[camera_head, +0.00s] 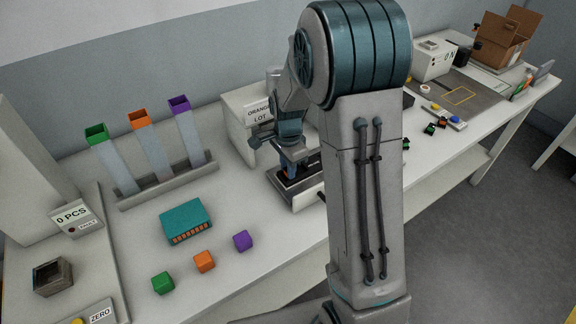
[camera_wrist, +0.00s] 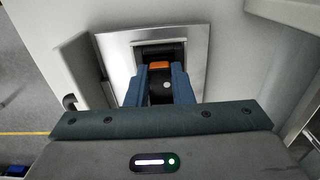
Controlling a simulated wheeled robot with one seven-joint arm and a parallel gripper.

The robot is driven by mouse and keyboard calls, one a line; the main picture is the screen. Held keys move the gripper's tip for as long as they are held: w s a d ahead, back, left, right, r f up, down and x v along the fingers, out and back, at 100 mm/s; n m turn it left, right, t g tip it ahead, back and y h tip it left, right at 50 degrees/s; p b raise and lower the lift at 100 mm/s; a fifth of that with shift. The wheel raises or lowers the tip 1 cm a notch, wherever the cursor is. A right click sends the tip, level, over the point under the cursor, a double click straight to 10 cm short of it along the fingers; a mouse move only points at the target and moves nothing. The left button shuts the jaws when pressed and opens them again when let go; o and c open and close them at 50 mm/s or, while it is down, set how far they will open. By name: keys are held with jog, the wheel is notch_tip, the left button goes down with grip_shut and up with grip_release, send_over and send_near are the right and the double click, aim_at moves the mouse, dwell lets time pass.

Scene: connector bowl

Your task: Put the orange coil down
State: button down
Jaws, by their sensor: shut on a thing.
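My gripper (camera_head: 289,163) is at a low metal-topped device (camera_head: 284,186) on the bench, partly hidden by my arm in the head view. In the wrist view, the blue fingers of my gripper (camera_wrist: 159,72) close around a small dark part with an orange piece, seemingly the orange coil (camera_wrist: 159,66). It sits in line with the dark opening of the device's metal plate (camera_wrist: 116,56). I cannot tell whether the coil touches the plate. In the head view the coil is hidden.
To the left are a rack with green, orange and purple-topped tubes (camera_head: 165,186), a teal box (camera_head: 187,220) and green, orange (camera_head: 204,261) and purple cubes. Bare bench lies right of the cubes.

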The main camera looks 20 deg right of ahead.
jog(key=c, duration=1.3)
grip_release()
jog(key=shift+o, duration=0.2)
jog(key=shift+r, duration=0.1)
notch_tip(320, 180, up, 11)
jog(key=s+r+n+t, duration=0.3)
jog(key=s+n, duration=1.1)
jog(key=s, duration=0.7)
jog(key=shift+s+r+n, duration=0.15)
jog(key=shift+r+n, duration=0.05)
jog(key=shift+n, duration=0.1)
